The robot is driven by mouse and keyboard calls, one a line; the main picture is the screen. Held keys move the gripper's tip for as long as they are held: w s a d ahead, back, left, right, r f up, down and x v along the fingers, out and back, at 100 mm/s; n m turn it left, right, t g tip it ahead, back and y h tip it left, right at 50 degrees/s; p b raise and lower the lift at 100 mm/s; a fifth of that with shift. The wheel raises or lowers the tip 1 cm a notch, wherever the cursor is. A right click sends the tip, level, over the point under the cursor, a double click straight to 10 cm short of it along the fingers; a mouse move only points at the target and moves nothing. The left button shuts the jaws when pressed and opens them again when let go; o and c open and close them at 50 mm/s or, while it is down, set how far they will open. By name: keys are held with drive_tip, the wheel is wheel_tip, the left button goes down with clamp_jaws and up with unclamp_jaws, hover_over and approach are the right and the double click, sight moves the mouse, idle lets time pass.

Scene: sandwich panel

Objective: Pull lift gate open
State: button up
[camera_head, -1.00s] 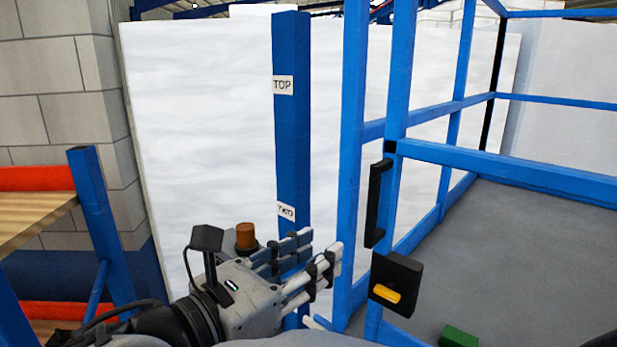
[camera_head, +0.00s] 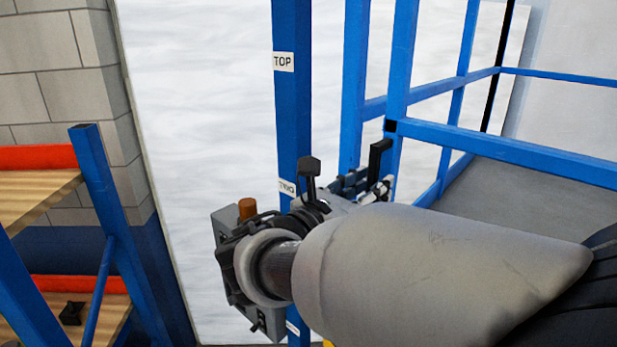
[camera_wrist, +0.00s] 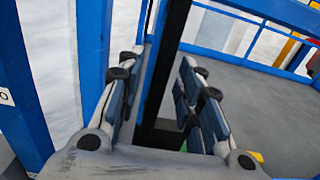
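The lift gate is a blue tubular frame (camera_head: 402,60) with an upright black pull handle (camera_head: 379,160) on its near post. My gripper (camera_head: 366,186) is at the handle, and my forearm hides the lower handle and the latch area in the head view. In the wrist view, my gripper (camera_wrist: 162,62) has its fingers spread, one on each side of the black handle (camera_wrist: 165,75). Gaps show between the handle and the fingers, and I see no firm grip. The gate's blue post also shows in the wrist view (camera_wrist: 93,45).
A blue post with labels (camera_head: 293,120) stands left of the gate. A grey control box with an orange button (camera_head: 247,208) is beside my wrist. A shelf rack (camera_head: 100,190) stands at left. Grey floor (camera_head: 560,200) inside the cage is clear.

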drive_tip(key=shift+w+d, duration=0.45)
drive_tip(key=shift+c, duration=0.5)
clamp_jaws()
